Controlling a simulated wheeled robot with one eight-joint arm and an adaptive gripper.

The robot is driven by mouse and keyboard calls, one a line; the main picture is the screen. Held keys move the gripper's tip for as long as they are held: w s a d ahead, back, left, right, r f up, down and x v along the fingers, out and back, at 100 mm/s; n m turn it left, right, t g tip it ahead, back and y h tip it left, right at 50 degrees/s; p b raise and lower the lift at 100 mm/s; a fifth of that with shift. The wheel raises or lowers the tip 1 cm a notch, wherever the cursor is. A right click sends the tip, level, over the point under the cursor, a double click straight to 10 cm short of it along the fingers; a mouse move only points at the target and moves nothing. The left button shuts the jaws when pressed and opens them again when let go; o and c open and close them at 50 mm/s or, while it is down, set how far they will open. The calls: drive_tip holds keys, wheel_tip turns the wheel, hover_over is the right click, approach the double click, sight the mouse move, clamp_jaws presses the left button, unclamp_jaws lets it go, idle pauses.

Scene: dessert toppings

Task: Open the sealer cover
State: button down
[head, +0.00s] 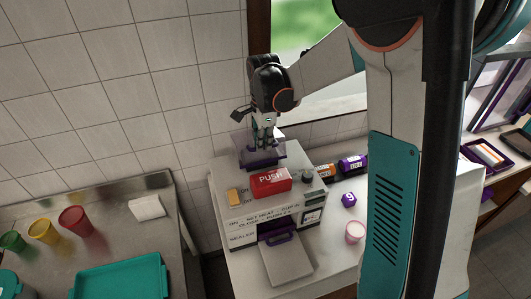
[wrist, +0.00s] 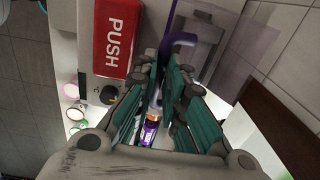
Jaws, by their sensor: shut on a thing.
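The sealer (head: 222,197) is a white box on the right-hand counter, with a red PUSH button (head: 271,182) on top. The button also shows large in the wrist view (wrist: 117,38). Its see-through purple cover (head: 240,146) is at the back of the top, behind the button. My gripper (head: 263,143) reaches down at the cover, its fingers close together. In the wrist view my fingers (wrist: 163,88) are shut on the purple part of the cover (wrist: 184,40). The exact contact is hidden between the fingers.
A purple-handled drawer with a grey plate (head: 287,264) sticks out of the sealer's front. Purple (head: 353,165) and orange (head: 325,171) packs and a pink cup (head: 355,232) stand to the right. A teal tray (head: 120,278) and coloured cups (head: 75,221) are on the left counter.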

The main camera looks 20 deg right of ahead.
drive_tip(key=w+r, duration=0.1)
drive_tip(key=w, duration=0.1)
drive_tip(key=w+r, duration=0.2)
drive_tip(key=w, duration=0.1)
drive_tip(key=w+r, duration=0.1)
drive_tip(key=w, duration=0.2)
drive_tip(key=shift+w+r+b, duration=0.1)
drive_tip(key=shift+r+b, duration=0.1)
drive_tip(key=shift+b, duration=0.15)
drive_tip(key=w+f+b, duration=0.1)
drive_tip(key=w, duration=1)
drive_tip(key=shift+w+f+b, duration=0.15)
drive_tip(key=shift+f+b, duration=0.05)
drive_tip(key=shift+b, duration=0.15)
drive_tip(key=c, duration=1.9)
unclamp_jaws()
drive_tip(key=shift+o, duration=1.2)
drive_tip(key=shift+w+f, duration=0.15)
drive_tip(key=shift+w, duration=0.1)
drive_tip(key=shift+s+r, duration=0.2)
drive_tip(key=shift+c, duration=0.2)
drive_tip(key=shift+w, duration=0.1)
drive_tip(key=shift+c, duration=0.3)
